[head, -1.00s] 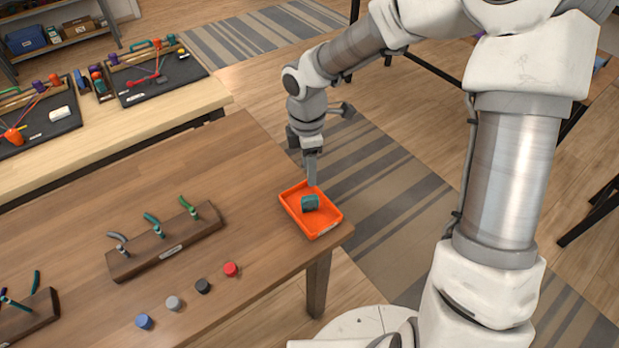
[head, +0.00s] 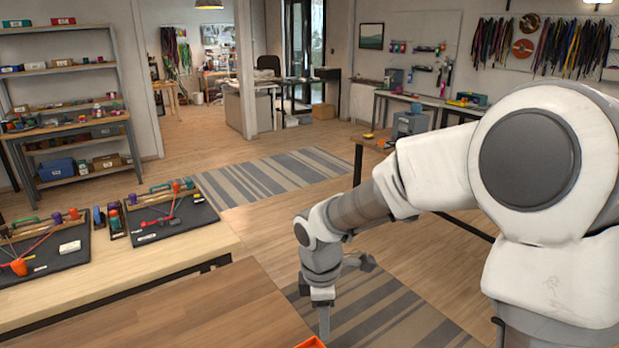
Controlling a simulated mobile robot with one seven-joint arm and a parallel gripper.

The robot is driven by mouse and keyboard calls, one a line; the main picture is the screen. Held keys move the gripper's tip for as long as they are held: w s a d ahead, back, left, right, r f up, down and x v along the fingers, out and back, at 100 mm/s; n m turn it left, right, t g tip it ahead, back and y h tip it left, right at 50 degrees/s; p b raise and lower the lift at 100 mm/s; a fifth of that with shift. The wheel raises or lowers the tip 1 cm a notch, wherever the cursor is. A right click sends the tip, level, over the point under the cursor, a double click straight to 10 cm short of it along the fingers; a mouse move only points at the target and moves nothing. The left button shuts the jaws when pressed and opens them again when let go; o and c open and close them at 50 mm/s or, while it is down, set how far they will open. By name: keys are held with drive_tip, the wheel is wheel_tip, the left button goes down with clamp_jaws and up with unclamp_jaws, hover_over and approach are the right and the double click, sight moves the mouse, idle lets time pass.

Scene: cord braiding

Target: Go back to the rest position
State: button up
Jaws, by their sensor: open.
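My gripper (head: 324,322) hangs pointing down at the lower middle of the head view, beside the right end of the brown table (head: 215,312). It is open, though the gap between its fingers is hard to see from this side. Just below it, a corner of the orange tray (head: 311,343) shows at the bottom edge. The rest of the tray and whatever lies in it are out of view. My arm reaches in from the right, bent at the elbow.
A light wooden bench (head: 118,262) with dark braiding boards (head: 172,219) stands at the left. Metal shelves (head: 72,105) stand behind it. A striped rug (head: 385,312) lies on the floor beyond the brown table. Another table (head: 470,221) stands behind my arm. The floor in the middle is clear.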

drive_tip(key=s+d+r+m+t, duration=0.2)
drive_tip(key=s+r+m, duration=0.25)
drive_tip(key=r, duration=0.25)
drive_tip(key=s+d+r+m+t, duration=0.2)
drive_tip(key=s+r+m, duration=0.1)
drive_tip(key=r+m, duration=0.35)
drive_tip(key=s+d+r+m, duration=0.2)
drive_tip(key=s+d+m, duration=0.5)
drive_tip(key=s, duration=0.2)
drive_tip(key=shift+s+d+r+t+y, duration=0.15)
drive_tip(key=shift+s+r+t+y, duration=0.15)
drive_tip(key=shift+s+t, duration=0.1)
